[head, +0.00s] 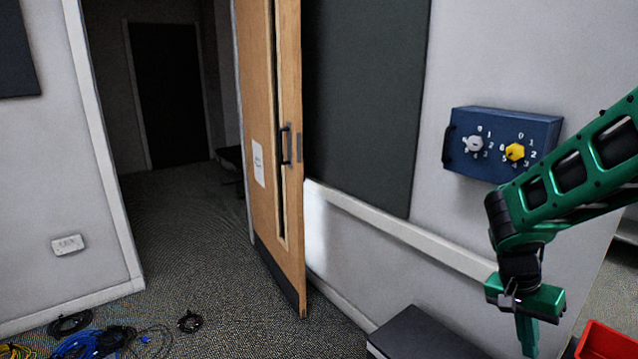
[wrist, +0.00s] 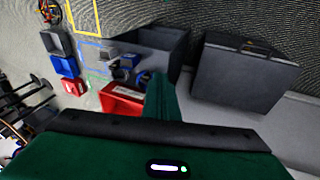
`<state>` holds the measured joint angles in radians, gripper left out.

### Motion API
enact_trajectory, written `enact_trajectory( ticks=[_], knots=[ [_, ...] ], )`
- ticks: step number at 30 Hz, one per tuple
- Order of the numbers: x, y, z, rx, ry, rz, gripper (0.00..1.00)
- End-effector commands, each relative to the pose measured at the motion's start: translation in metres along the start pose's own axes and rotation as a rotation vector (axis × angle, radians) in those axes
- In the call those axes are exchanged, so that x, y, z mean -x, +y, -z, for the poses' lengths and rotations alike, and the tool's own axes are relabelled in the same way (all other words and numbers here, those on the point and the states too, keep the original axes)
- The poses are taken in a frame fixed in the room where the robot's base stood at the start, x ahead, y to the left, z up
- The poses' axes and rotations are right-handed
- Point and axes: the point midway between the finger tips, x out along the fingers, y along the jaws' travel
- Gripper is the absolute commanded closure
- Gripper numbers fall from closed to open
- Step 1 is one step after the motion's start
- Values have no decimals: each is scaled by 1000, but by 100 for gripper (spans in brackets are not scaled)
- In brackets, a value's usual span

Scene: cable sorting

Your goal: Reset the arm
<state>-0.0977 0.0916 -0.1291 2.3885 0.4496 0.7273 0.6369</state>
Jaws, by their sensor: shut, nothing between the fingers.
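My gripper (head: 528,345) is green and points down at the lower right of the head view, at the end of my bent green arm. Its fingers are shut together and nothing shows between them. In the wrist view the shut green fingers (wrist: 161,98) stick out over the floor area, apart from the boxes below as far as I can tell. They hide part of the red box behind them.
A red bin (head: 606,343) and a dark grey box (head: 420,338) stand near my gripper. A blue panel with two knobs (head: 500,143) is on the wall. Cables (head: 95,342) lie on the floor at left. A wooden door (head: 268,190) stands open. Small bins (wrist: 66,67) show in the wrist view.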

Motion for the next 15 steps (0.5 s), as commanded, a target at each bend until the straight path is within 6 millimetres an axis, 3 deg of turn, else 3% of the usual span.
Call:
enact_trajectory(
  ticks=[6,15],
  knots=[
    [25,58,-20,100,-85,97,100],
    [50,121,-63,273,-142,251,100]
  ],
)
